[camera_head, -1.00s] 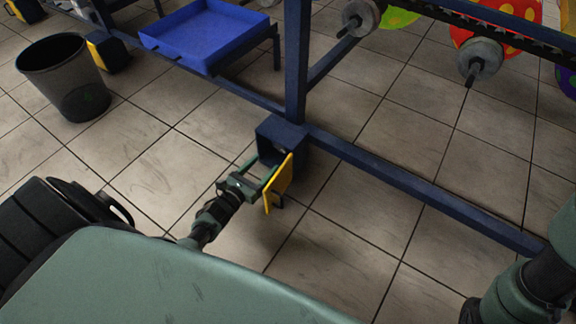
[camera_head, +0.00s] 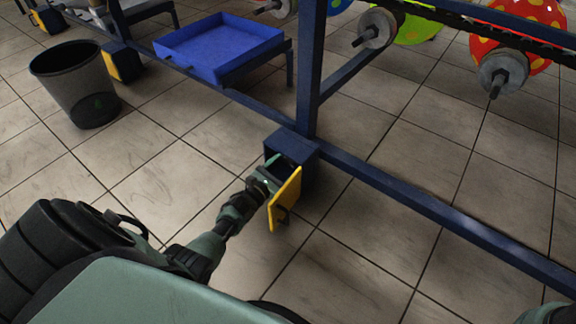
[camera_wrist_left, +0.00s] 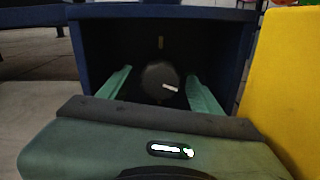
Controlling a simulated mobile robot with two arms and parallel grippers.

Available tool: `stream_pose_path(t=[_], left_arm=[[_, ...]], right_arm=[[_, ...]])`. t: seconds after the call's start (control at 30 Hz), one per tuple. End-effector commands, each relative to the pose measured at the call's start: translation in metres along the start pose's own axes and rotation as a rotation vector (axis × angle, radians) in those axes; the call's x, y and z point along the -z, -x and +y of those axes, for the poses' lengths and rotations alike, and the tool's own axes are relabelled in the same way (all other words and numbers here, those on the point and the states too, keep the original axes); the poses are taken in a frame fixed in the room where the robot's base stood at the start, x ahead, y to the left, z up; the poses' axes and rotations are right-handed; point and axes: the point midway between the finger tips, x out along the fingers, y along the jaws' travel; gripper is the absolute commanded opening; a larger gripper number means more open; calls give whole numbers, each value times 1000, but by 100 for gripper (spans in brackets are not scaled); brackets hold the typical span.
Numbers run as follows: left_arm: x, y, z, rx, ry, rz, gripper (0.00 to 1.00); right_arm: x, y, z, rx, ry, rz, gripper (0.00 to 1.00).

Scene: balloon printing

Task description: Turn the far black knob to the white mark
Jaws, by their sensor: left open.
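A dark round knob (camera_wrist_left: 158,78) sits inside an open blue box (camera_wrist_left: 163,11). A short white line on its face points right and slightly down. A small tan mark (camera_wrist_left: 161,43) is on the dark back wall above it. The box also shows in the head view (camera_head: 303,150) at the foot of a blue post, its yellow door (camera_head: 286,200) swung open. My left gripper (camera_wrist_left: 159,73) is open, its green fingers reaching into the box on either side of the knob. I cannot tell whether they touch it. In the head view the knob is hidden.
The yellow door (camera_wrist_left: 287,85) stands close to the right of my left gripper. A blue frame rail (camera_head: 430,210) runs along the floor. A blue tray (camera_head: 218,47) and a black bin (camera_head: 75,82) stand farther back. Tiled floor is clear in front.

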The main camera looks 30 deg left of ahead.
Motion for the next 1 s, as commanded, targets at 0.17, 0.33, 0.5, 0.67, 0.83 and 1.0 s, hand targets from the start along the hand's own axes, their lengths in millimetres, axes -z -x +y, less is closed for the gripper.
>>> stream_pose_path(t=[0.17, 0.33, 0.5, 0.67, 0.83, 1.0], left_arm=[[0, 0, 0, 0, 0, 0, 59], [0, 0, 0, 0, 0, 0, 12], [0, 0, 0, 0, 4, 0, 2], [0, 1, 0, 0, 32, -1, 2], [1, 1, 0, 1, 112, 0, 2], [2, 1, -1, 1, 242, 1, 2]], right_arm=[[0, 0, 0, 0, 0, 0, 0], [0, 0, 0, 1, 0, 0, 0], [0, 0, 0, 1, 0, 0, 0], [0, 1, 0, 0, 0, 0, 0], [1, 3, -1, 0, 0, 0, 0], [2, 6, -1, 0, 0, -1, 0]])
